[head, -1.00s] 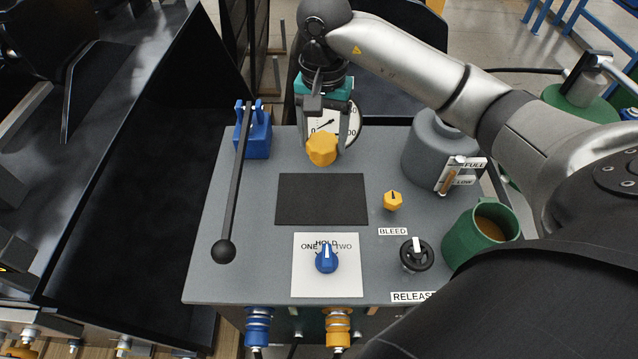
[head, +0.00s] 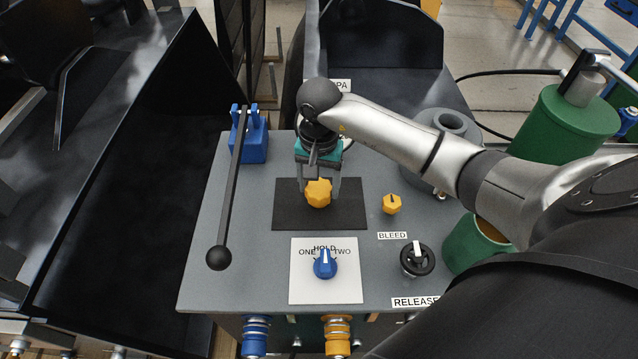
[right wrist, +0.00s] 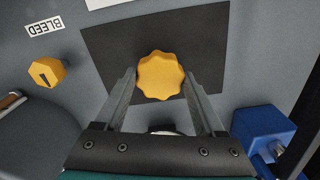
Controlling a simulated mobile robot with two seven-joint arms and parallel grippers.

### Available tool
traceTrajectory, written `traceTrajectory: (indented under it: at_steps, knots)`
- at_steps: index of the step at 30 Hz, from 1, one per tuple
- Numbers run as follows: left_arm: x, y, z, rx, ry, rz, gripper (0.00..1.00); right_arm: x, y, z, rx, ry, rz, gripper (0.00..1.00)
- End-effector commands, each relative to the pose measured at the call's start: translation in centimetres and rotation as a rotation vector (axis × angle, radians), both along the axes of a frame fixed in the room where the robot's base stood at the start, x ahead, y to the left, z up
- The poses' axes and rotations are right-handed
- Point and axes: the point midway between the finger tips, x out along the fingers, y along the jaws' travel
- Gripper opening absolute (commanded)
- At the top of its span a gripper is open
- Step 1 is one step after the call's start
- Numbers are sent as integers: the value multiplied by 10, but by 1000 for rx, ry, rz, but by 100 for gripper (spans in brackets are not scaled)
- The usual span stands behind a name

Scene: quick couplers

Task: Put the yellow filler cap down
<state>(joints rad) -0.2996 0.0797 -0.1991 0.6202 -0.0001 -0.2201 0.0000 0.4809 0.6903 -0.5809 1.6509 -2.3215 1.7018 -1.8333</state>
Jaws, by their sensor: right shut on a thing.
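The yellow filler cap (head: 318,193) is a lobed knob held between the fingers of my right gripper (head: 319,188). In the head view it is over the black mat (head: 290,216) on the grey panel top. In the right wrist view the cap (right wrist: 160,76) sits between the two fingertips, with the mat (right wrist: 118,48) behind it. I cannot tell whether the cap touches the mat. My left gripper does not show in the head view.
A blue selector knob (head: 325,265) on a white plate is in front of the mat. A small yellow bleed knob (head: 391,204) and a black release knob (head: 417,259) are to the right. A long black lever (head: 231,190) stands left.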

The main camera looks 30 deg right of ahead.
Motion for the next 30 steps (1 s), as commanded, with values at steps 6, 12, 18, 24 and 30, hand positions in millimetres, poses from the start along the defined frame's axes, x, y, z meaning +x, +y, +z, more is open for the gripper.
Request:
traceTrajectory:
  at_steps: [6,12,18,24,30]
  knots:
    - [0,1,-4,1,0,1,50,0,0,-4,1,1,0,72]
    - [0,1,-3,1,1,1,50,0,0,-3,1,1,0,95]
    - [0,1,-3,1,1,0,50,0,0,-2,1,1,0,100]
    - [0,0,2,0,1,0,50,0,0,2,1,1,0,100]
    - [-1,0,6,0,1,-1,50,2,-1,40,-2,-6,0,100]
